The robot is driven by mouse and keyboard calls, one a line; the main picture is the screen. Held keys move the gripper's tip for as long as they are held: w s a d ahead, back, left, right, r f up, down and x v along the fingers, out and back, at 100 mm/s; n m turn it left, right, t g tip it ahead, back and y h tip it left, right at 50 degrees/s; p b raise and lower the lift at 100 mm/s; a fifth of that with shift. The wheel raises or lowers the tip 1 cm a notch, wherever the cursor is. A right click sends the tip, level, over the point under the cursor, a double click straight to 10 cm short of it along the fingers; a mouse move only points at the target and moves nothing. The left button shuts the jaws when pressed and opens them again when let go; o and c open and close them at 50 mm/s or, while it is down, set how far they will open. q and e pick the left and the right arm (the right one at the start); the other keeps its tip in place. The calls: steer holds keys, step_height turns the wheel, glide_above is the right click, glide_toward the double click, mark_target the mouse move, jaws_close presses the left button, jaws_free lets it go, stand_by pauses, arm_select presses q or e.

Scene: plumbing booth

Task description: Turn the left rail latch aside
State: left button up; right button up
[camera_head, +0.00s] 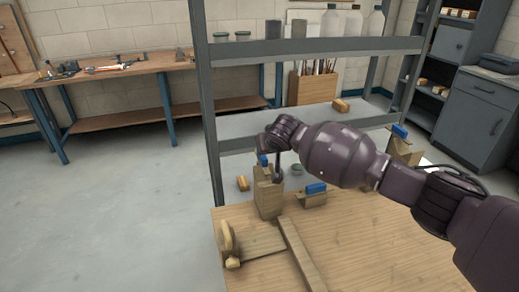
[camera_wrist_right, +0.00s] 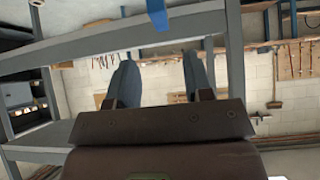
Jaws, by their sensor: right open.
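A wooden post (camera_head: 268,198) stands at the back left of the wooden table, with a small blue tab (camera_head: 263,160) on its top; this looks like the left latch, but I cannot be sure. A second blue piece (camera_head: 316,188) sits on a low wooden block in front of the post's right side. My right gripper (camera_head: 278,176) points down beside the post's top, close to the blue tab. Whether they touch is unclear. In the right wrist view its two fingers stand apart with nothing between them, and a blue strip (camera_wrist_right: 157,14) shows beyond them. My left gripper is out of view.
Another blue piece (camera_head: 399,131) sits on a wooden block at the table's right. A wooden strip (camera_head: 301,258) and a rounded wooden piece (camera_head: 227,240) are at the front left. A grey metal shelf (camera_head: 320,46) rises behind the table. The table's right front is clear.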

mark_target(266, 169)
steer(key=shift+w+a+f, duration=0.1)
steer(key=shift+w+f, duration=0.05)
steer(key=shift+f, duration=0.15)
steer(key=b+x, duration=0.1)
steer(key=x, duration=0.2)
steer(key=shift+f, duration=0.15)
steer(key=b+x, duration=0.2)
steer(key=x, duration=0.3)
steer(key=shift+w+f+b, duration=0.1)
steer(key=shift+f+b, duration=0.1)
steer(key=shift+b, duration=0.2)
steer(key=shift+w+a+f+b, duration=0.2)
steer(key=shift+w+f+b, duration=0.15)
steer(key=shift+w, duration=0.15)
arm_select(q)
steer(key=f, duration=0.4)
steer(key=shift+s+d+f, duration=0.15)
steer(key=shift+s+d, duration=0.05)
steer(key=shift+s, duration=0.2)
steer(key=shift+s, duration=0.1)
arm_select(e)
steer(key=shift+r, duration=0.1)
steer(key=shift+c, duration=0.5)
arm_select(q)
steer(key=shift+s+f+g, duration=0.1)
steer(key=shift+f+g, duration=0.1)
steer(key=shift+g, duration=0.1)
arm_select(e)
jaws_close()
